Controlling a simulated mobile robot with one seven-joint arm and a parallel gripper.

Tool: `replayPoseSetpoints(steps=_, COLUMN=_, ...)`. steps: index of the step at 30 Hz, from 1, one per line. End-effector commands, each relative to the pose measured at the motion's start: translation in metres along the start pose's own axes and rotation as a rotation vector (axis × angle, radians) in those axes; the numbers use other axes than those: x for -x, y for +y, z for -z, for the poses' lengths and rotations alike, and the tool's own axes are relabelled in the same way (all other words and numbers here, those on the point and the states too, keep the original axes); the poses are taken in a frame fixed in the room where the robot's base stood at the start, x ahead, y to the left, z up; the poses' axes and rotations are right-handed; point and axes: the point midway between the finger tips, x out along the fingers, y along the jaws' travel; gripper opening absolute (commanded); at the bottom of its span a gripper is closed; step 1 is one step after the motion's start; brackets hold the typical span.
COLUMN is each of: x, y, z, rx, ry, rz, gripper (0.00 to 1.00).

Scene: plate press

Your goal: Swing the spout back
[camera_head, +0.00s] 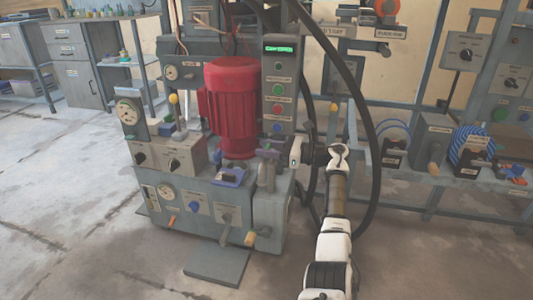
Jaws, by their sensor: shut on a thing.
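The plate press is a grey machine (232,196) with a red ribbed motor (232,105) on top. A dark grey part that looks like the spout (268,172) stands at the right end of its top, right of the motor. My arm reaches up from the bottom right and bends left at the wrist. My white gripper (287,166) is at the right side of this grey part and appears shut on it. The fingertips are small and partly hidden, so the exact grip is unclear.
A button column (278,85) with a lit green display stands behind my gripper. Thick black hoses (371,120) loop close to my wrist. A lever with a wooden knob (250,239) sticks out below. A rack with a blue coil (470,148) stands right. Floor (70,215) at left is clear.

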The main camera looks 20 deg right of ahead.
Motion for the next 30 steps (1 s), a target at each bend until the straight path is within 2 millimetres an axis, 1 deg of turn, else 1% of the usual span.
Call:
replayPoseSetpoints(steps=11, x=0.0, y=0.001, z=0.0, rx=0.0, ry=0.001, rz=-0.005, gripper=0.0)
replayPoseSetpoints(steps=12, x=0.0, y=0.001, z=0.0, rx=0.0, ry=0.001, rz=-0.005, gripper=0.43)
replayPoseSetpoints(steps=16, x=0.0, y=0.0, z=0.0, rx=0.0, ry=0.001, rz=-0.004, gripper=0.6)
replayPoseSetpoints(steps=25, x=0.002, y=0.0, z=0.0, rx=0.0, ry=0.0, rz=-0.002, gripper=0.6)
replayPoseSetpoints(steps=28, x=0.009, y=0.0, z=-0.001, rx=-0.001, ry=0.0, rz=-0.001, gripper=0.6)
replayPoseSetpoints(steps=30, x=0.02, y=-0.001, z=-0.001, rx=-0.001, ry=0.001, rz=0.0, gripper=0.6)
